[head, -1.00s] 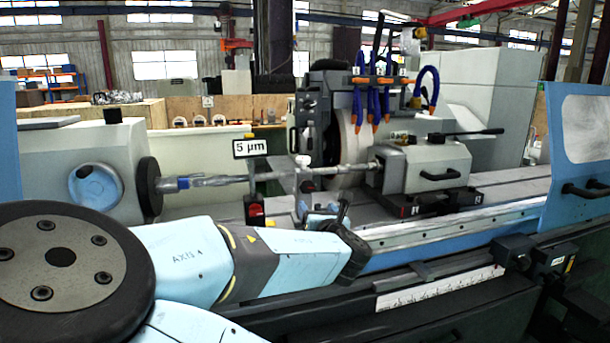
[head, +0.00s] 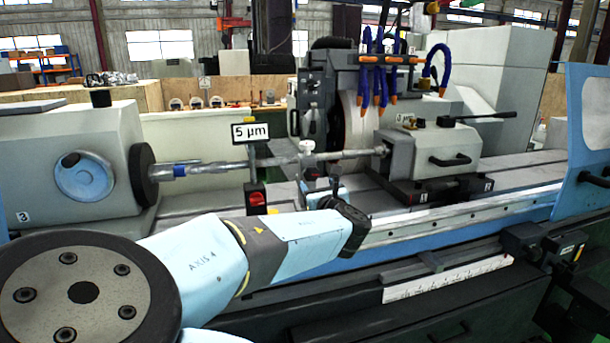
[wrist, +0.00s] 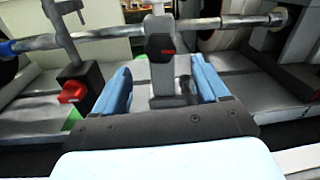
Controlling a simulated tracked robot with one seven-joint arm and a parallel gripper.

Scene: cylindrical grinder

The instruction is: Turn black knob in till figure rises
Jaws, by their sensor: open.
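The black knob (wrist: 160,47), with a small red mark, stands on a grey post in front of the bar in the wrist view. My gripper (wrist: 161,82) is open, its blue fingers spread on either side of the post, below and nearer than the knob. No contact with the knob shows. In the head view my gripper (head: 332,187) is small and partly hidden by my own wrist, below the bar. The figure on the white sign (head: 250,132) reads 5 µm.
A long bar (head: 240,163) runs between the headstock (head: 75,130) and tailstock (head: 435,150). A black box with a red knob (wrist: 72,91) stands left of my gripper. A grinding wheel (head: 352,120) and blue hoses are behind. A blue door (head: 590,120) stands right.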

